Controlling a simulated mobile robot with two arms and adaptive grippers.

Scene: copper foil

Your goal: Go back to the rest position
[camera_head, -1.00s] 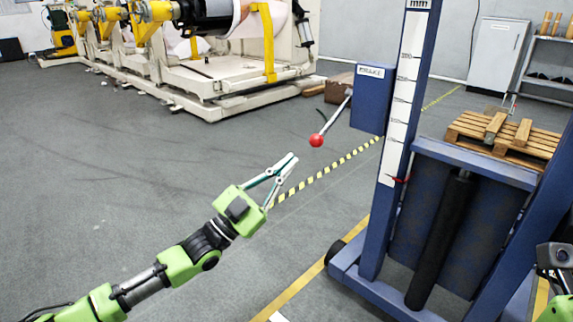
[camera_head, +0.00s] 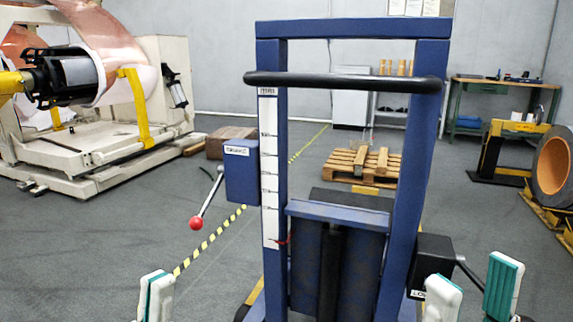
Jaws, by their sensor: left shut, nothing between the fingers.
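My left gripper (camera_head: 155,285) is at the bottom left, with its white and teal fingertips close together and nothing between them. It is in front of the blue lift frame (camera_head: 272,150), to its left and apart from it. Most of both arms is cut off by the bottom edge.
The lift has a black handlebar (camera_head: 345,82) and a red-knobbed lever (camera_head: 196,222). Behind it is a wooden pallet (camera_head: 350,172). A copper foil machine (camera_head: 105,165) stands left, a copper roll on a yellow stand (camera_head: 490,155) right. Grey floor (camera_head: 90,245) is clear at left.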

